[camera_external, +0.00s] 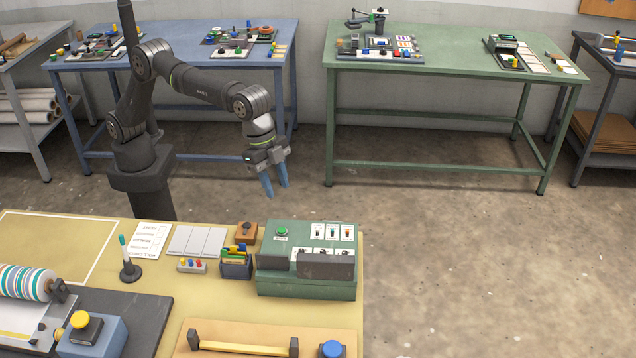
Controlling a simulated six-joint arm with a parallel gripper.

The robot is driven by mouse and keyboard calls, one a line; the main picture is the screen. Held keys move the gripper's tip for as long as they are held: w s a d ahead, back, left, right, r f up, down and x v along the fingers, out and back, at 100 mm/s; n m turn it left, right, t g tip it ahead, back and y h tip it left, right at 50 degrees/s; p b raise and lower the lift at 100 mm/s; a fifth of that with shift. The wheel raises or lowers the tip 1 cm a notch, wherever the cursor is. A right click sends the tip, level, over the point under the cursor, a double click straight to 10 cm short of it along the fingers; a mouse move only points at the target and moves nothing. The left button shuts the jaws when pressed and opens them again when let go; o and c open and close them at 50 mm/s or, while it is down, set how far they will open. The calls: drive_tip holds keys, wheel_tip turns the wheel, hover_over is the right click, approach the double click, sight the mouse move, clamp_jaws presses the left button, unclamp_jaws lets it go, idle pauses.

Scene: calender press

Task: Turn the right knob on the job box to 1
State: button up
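The green job box (306,285) stands at the right end of the yellow table. Its top has a green button (281,231) and several small white plates with dark controls. A row of dark knobs sits low on the top, partly hidden behind a grey panel; the right knob (345,252) is at the right end of this row. Its pointer and the numbers are too small to read. My gripper (275,184) hangs in the air beyond the box, up and left of it in the picture. Its blue fingers point down, apart, with nothing between them.
Left of the box are a card holder (236,266), a wooden block with a dark knob (246,232) and a small coloured-button strip (192,266). A wooden board with a yellow bar (243,349) lies in front. The floor to the right is clear.

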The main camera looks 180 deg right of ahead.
sight(301, 249)
drive_tip(key=w+a+f+m, duration=0.1)
drive_tip(key=a+f, duration=0.1)
drive_tip(key=f, duration=0.4)
drive_tip(key=w+a+f+m+t, duration=0.1)
drive_tip(key=f+m, duration=0.1)
drive_tip(key=f, duration=0.4)
drive_tip(key=w+a+f+m, duration=0.1)
drive_tip(key=a+f, duration=0.1)
drive_tip(key=f, duration=0.4)
drive_tip(key=shift+a+m+t, duration=0.3)
drive_tip(key=shift+a+t, duration=0.05)
drive_tip(key=shift+t, duration=0.05)
drive_tip(key=shift+c, duration=0.3)
clamp_jaws()
